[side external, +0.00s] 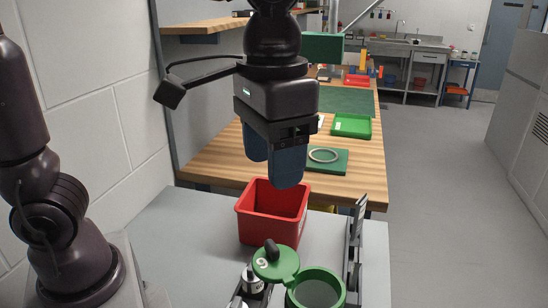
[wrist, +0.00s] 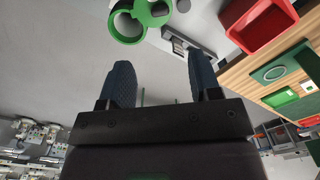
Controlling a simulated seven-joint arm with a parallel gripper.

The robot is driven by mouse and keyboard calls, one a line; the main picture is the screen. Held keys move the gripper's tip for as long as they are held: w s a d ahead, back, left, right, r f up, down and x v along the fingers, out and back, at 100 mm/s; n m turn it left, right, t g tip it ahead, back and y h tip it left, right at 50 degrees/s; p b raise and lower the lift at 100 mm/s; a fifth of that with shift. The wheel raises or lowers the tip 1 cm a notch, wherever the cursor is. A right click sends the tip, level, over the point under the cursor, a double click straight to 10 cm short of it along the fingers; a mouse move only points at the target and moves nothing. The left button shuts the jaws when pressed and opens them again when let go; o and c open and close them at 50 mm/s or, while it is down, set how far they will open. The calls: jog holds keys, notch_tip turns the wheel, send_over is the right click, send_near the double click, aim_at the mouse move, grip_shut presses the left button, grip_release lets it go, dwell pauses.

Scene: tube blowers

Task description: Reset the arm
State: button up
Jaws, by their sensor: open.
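My gripper (side external: 274,168) is raised above the grey table, pointing down, with nothing between its fingers. In the side view it hangs over or near the red bin (side external: 272,212); its exact distance from the bin is hard to judge. In the wrist view my two blue fingers (wrist: 160,85) stand wide apart with only grey surface between them. The red bin shows in the upper right of the wrist view (wrist: 262,24), clear of the fingers. The bin looks empty in the side view.
A green ring-shaped holder (side external: 316,288) with a black-handled green lid (side external: 276,262) stands at the table's front. A dark metal rail (side external: 354,250) stands to its right. A wooden bench (side external: 220,160) behind holds a green tray (side external: 352,126). The grey table's left part is clear.

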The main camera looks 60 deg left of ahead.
jog(key=s+a+f+t, duration=0.1)
jog(key=s+a+t, duration=0.1)
jog(key=a, duration=0.5)
jog(key=s+a+f+t, duration=0.1)
jog(key=s+a+t, duration=0.2)
jog(key=a, duration=0.4)
jog(key=shift+s+n+t, duration=0.3)
jog(key=shift+s, duration=0.4)
